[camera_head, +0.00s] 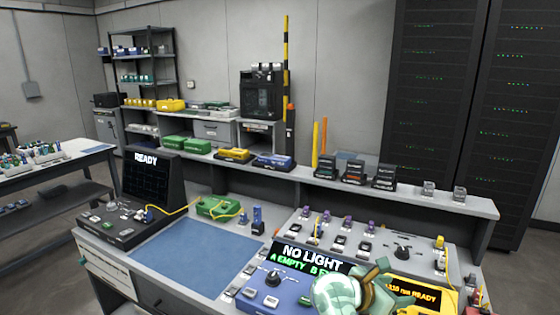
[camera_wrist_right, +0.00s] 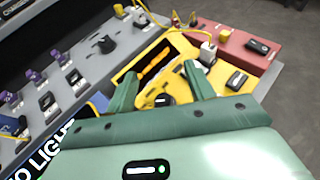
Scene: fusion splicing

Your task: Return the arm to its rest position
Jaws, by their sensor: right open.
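My right gripper (camera_head: 372,282) is at the bottom of the head view, over the front of the bench, between the blue device and the yellow device. In the right wrist view its two green fingers (camera_wrist_right: 160,84) are spread apart with nothing held between them. Beyond the fingers is the yellow device (camera_wrist_right: 182,62) with a dark knob. The yellow device also shows in the head view (camera_head: 447,297), its screen partly hidden by my gripper. My left gripper is not in view.
A blue device (camera_head: 270,290) with a "NO LIGHT" screen stands beside my gripper. A grey panel (camera_head: 375,240) with knobs and connectors lies behind. A red box (camera_wrist_right: 240,48) is right of the yellow device. The blue mat (camera_head: 195,256) at left is clear.

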